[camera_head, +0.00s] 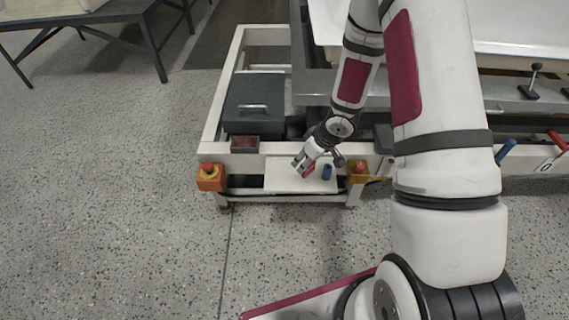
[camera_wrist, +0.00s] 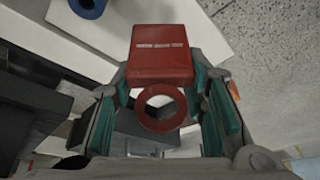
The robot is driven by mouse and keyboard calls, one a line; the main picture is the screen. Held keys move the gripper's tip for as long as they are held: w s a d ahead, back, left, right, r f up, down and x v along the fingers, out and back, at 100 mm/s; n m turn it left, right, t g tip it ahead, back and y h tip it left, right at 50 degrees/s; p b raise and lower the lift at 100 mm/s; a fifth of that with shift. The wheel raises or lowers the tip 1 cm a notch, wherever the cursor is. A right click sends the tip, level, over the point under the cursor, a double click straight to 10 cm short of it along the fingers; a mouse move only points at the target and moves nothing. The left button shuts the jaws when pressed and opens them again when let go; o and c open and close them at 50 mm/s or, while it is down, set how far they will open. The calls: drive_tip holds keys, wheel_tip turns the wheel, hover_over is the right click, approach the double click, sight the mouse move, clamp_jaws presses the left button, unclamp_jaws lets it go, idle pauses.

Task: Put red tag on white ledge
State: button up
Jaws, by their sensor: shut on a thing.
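The red tag (camera_wrist: 162,58) has a flat block with small white lettering and a ring at its near end. It sits between the teal-padded fingers of my gripper (camera_wrist: 162,112) in the wrist view. In the head view the red tag (camera_head: 309,170) shows as a small red patch at the fingertips of my gripper (camera_head: 304,168). The white ledge (camera_head: 285,184) is the flat panel at the front of the frame. The tag is over the ledge; I cannot tell whether it touches it. The ledge also shows in the wrist view (camera_wrist: 115,32).
A blue cylindrical thing (camera_head: 327,172) stands on the ledge just right of my gripper. Orange boxes with red buttons flank the ledge at left (camera_head: 210,177) and right (camera_head: 358,171).

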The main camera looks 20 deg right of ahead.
drive_tip(key=w+a, duration=0.4)
drive_tip(key=shift+w+a+f, duration=0.3)
drive_tip(key=shift+w+a, duration=0.1)
drive_tip(key=shift+s+b+x, duration=0.2)
drive_tip(key=shift+b+x, duration=0.65)
drive_tip(key=shift+x, duration=0.05)
drive_tip(key=shift+s+b+x, duration=0.15)
drive_tip(key=shift+b+x, duration=0.7)
drive_tip(key=shift+x, duration=0.05)
drive_tip(key=shift+d+f, duration=0.15)
drive_tip(key=shift+f, duration=0.05)
drive_tip(key=o, duration=0.9)
drive_tip(key=shift+f, duration=0.1)
drive_tip(key=shift+o, duration=0.2)
